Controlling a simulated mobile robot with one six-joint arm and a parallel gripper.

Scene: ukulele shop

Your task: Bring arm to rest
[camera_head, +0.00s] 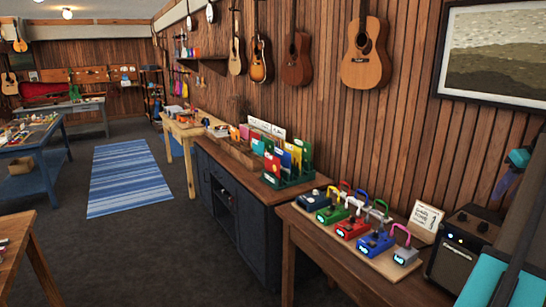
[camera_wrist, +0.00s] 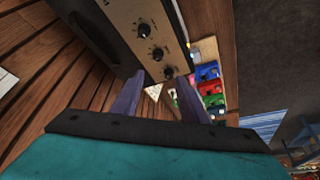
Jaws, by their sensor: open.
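My gripper (camera_wrist: 158,96) shows in the wrist view as two purple fingers standing apart beyond a dark bar and a teal body. It is open, and nothing is held between the fingers. The black amplifier (camera_wrist: 150,35) with its knobs fills the view above the fingertips; I cannot tell the exact gap. In the head view, teal and purple parts of my arm show at the right edge, near the amplifier (camera_head: 462,250), and partly cover that side.
Coloured pedals (camera_head: 352,226) stand on a board on the wooden table (camera_head: 318,243), with a white sign (camera_head: 425,222) behind. A dark cabinet (camera_head: 240,220) holds colourful packets. Guitars (camera_head: 365,55) hang on the slatted wall. The floor around the blue rug (camera_head: 128,178) is open.

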